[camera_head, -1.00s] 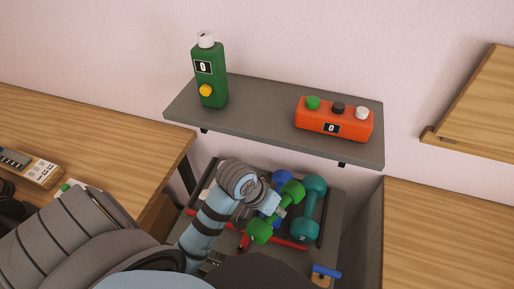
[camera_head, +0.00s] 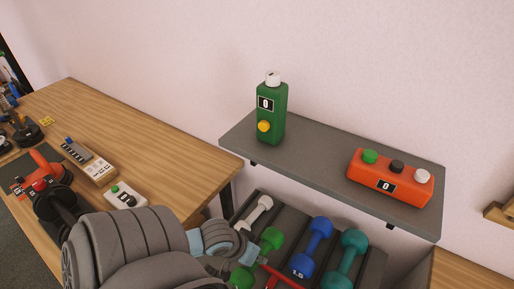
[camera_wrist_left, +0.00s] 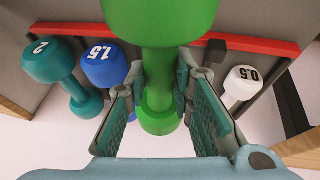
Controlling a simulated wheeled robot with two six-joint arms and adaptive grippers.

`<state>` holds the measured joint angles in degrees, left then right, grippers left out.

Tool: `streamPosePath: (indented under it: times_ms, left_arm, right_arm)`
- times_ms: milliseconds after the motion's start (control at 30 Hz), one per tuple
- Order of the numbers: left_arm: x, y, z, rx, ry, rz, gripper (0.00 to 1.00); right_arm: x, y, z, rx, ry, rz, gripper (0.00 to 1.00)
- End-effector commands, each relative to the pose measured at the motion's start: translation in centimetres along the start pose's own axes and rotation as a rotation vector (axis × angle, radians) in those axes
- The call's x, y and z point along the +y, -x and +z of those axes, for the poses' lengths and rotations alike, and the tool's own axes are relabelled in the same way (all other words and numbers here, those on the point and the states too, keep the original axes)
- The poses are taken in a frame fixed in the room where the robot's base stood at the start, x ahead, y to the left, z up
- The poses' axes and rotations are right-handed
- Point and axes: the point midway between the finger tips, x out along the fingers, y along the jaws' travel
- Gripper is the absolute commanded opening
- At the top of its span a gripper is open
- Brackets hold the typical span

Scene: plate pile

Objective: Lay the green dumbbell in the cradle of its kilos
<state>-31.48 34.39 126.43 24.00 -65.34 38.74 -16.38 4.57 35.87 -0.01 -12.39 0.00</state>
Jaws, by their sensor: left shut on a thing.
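The green dumbbell (camera_head: 270,240) is held in my left gripper (camera_wrist_left: 158,100), whose jaws are shut on its handle. One green head fills the top middle of the left wrist view and hides any number on it. In the head view it appears over the rack (camera_head: 376,270), between the white dumbbell (camera_head: 254,213) and the blue dumbbell (camera_head: 312,247). The left wrist view shows the white one marked 0.5 (camera_wrist_left: 243,84), the blue one 1.5 (camera_wrist_left: 103,68) and the teal one 2 (camera_wrist_left: 50,62). I cannot tell whether the green dumbbell touches the rack.
A grey shelf (camera_head: 230,140) above the rack bears a green bottle-shaped device (camera_head: 271,110) and an orange box with buttons (camera_head: 390,178). A wooden table (camera_head: 150,130) with tools and small devices stands left. A red bar (camera_wrist_left: 255,45) runs along the rack.

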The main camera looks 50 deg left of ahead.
Motion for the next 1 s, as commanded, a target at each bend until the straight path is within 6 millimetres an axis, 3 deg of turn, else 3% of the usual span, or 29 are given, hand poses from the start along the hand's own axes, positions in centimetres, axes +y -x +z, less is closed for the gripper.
streamPosePath:
  times_ms: [200,500,700,1000]
  left_arm:
    - [-0.1,-2.5,-6.3,0.007,0.001,0.003,0.0]
    - [-0.3,-4.8,-11.9,0.004,0.001,0.003,0.0]
    - [-0.3,-5.6,-14.0,0.003,0.0,0.003,0.0]
    - [-0.9,-8.3,-12.9,0.001,-0.001,0.002,0.0]
  right_arm:
    - [-0.2,-0.7,1.6,-0.026,0.001,-0.002,0.45]
    - [-0.3,-1.4,1.8,-0.028,0.0,-0.002,0.45]
    - [-0.3,-1.7,1.6,-0.023,0.0,-0.002,0.45]
    - [-0.3,-2.5,1.7,-0.023,0.001,-0.001,0.45]
